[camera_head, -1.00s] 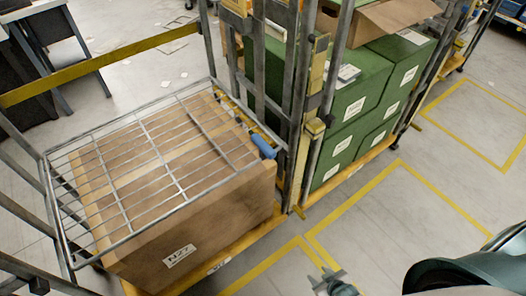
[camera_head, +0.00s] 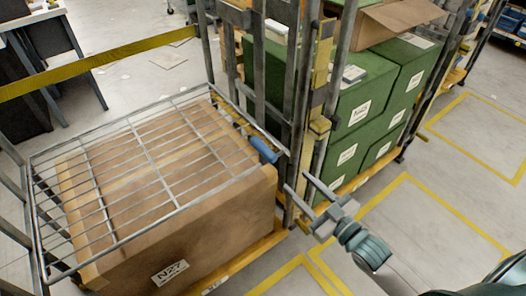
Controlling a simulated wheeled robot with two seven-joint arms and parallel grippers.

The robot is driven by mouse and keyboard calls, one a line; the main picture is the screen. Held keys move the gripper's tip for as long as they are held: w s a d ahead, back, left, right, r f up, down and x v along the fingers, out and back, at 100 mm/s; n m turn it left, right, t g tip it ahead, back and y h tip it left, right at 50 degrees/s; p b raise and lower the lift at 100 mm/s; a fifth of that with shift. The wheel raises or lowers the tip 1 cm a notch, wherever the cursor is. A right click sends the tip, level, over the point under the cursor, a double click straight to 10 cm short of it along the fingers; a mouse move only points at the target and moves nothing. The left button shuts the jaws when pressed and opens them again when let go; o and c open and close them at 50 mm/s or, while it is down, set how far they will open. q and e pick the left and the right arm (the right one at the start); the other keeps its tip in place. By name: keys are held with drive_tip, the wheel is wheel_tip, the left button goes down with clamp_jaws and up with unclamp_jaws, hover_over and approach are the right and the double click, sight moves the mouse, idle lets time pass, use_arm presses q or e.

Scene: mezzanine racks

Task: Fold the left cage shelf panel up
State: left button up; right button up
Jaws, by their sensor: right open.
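The left cage's shelf panel (camera_head: 148,153) is a grey wire grid lying about level across the left cage, just above a large brown carton (camera_head: 215,228) marked N27. A blue grip (camera_head: 263,149) sits at the panel's right side, near the cage post. My right gripper (camera_head: 297,192) is open and empty, in front of the post between the two cages. It is to the right of and below the blue grip in the picture, apart from the panel. My left gripper is not in view.
A right cage holds green boxes (camera_head: 363,99) and an open carton (camera_head: 387,22). A yellow strap (camera_head: 95,62) crosses behind the left cage. Yellow floor lines (camera_head: 440,204) mark clear floor at the right.

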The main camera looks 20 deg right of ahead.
sight(263, 149)
drive_tip(key=shift+w, duration=0.1)
drive_tip(key=p+x, duration=0.1)
drive_tip(key=x, duration=1.5)
drive_tip(key=shift+p, duration=0.3)
drive_tip(key=shift+w+a+f, duration=0.1)
drive_tip(key=shift+w+a, duration=0.1)
drive_tip(key=shift+w, duration=0.35)
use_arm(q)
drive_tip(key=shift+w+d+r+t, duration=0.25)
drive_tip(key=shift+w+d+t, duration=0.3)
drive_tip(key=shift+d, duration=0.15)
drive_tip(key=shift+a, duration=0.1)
use_arm(e)
drive_tip(key=c, duration=0.9)
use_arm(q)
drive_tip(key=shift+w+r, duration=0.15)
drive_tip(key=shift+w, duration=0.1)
use_arm(e)
clamp_jaws()
